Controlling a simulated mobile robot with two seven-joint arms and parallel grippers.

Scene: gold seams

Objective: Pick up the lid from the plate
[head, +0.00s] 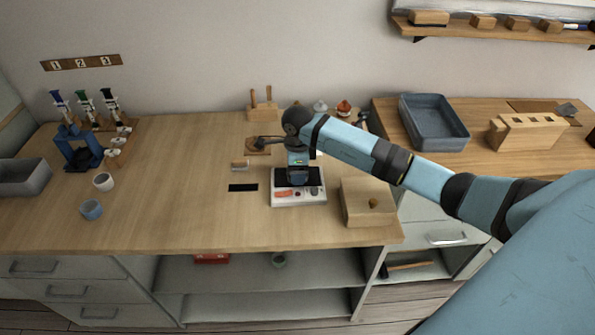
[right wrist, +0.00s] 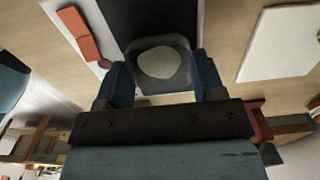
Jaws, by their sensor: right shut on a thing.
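A white device (head: 299,197) with a dark plate (head: 314,177) stands on the middle of the wooden table; the dark plate also shows in the right wrist view (right wrist: 150,18). My right gripper (head: 298,174) points down over this plate. In the right wrist view its two blue fingers (right wrist: 163,80) are on either side of a grey, see-through rounded piece, which I take to be the lid (right wrist: 160,66). A pale round patch shows in its middle. The gripper is shut on it. I cannot tell whether it touches the plate. My left gripper is not in view.
A wooden box with a knob (head: 368,202) stands right of the device. A small white cup (head: 103,181), a blue cup (head: 91,210) and a blue stand (head: 80,148) are at the left. A blue tray (head: 434,121) sits on the right counter. The table's front left is clear.

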